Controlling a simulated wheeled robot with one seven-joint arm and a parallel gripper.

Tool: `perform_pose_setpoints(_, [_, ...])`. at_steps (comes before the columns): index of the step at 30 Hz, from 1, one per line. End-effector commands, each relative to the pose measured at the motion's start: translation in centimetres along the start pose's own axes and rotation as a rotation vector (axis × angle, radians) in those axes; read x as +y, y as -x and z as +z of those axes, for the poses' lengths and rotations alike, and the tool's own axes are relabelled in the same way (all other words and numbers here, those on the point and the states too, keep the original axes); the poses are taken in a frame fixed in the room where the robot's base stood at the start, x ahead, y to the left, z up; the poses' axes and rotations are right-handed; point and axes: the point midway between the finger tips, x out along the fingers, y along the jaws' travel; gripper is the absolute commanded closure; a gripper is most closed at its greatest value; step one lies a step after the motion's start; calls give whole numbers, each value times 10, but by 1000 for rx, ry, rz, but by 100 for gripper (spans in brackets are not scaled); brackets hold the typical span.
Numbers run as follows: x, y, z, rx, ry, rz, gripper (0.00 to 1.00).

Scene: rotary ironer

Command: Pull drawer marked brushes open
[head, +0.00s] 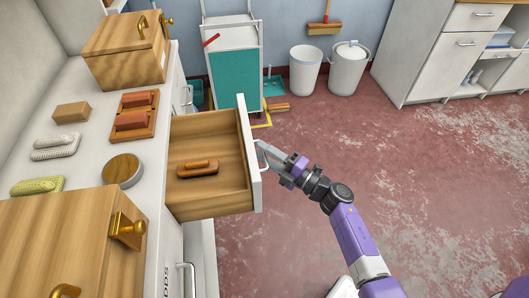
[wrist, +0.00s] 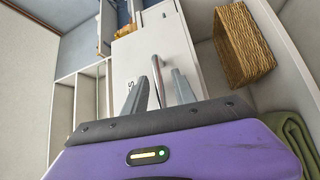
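The drawer (head: 207,148) is pulled out from the white counter, with a brown wooden brush (head: 198,168) lying inside. Its white front (head: 246,145) carries a metal bar handle (head: 262,156). In the wrist view the front (wrist: 150,45) shows part of a dark label, only an "S" legible, and the handle (wrist: 157,78) stands upright. My gripper (head: 266,151) is at this handle. In the wrist view the fingers (wrist: 159,82) lie on either side of the bar, with gaps visible, so they look open around it.
Wooden boxes (head: 127,50) and several brushes stand on the counter (head: 90,100). A lower front with a handle (head: 188,280) is below the drawer. A teal-and-white cart (head: 235,70) and two white bins (head: 305,72) stand behind. The red floor to the right is clear.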

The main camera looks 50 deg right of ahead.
Motion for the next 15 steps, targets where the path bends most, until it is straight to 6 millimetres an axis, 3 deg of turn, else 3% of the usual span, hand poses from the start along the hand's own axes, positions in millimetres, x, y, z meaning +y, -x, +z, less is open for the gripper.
perform_pose_setpoints(5, [-1,16,0,-2,0,-1,67])
perform_pose_setpoints(15, [-1,68,0,-1,-1,-2,67])
